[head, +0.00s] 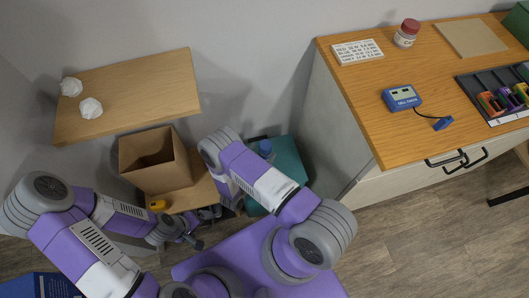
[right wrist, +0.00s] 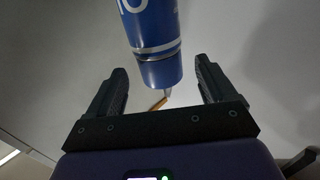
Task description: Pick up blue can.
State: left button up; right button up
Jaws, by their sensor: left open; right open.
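The blue can (right wrist: 152,35) with white lettering and a pale band shows in the right wrist view. It reaches in from the top edge, and its near end lies between and just beyond the fingers of my right gripper (right wrist: 160,72). The fingers are open, with a gap on each side of the can. In the head view my right gripper is hidden behind its own arm. I cannot make out the can for sure there. My left gripper (head: 192,238) is low at the left of the head view, small and partly hidden, and holds nothing that I can see.
A teal box (head: 290,165) with a small bluish item (head: 266,149) is beside my right arm. A wooden counter (head: 440,60) fills the right; a shelf (head: 150,85) is at upper left.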

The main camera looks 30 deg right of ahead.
aim_at(268, 143)
jog(key=b+x, duration=0.1)
jog(key=x, duration=0.3)
jog(key=shift+w+d+b, duration=0.2)
jog(key=shift+d+b, duration=0.1)
jog(key=shift+w+d+r, duration=0.1)
jog(key=shift+w+d, duration=0.1)
jog(key=shift+d, duration=0.1)
jog(key=shift+c, duration=0.2)
jog(key=c, duration=1.5)
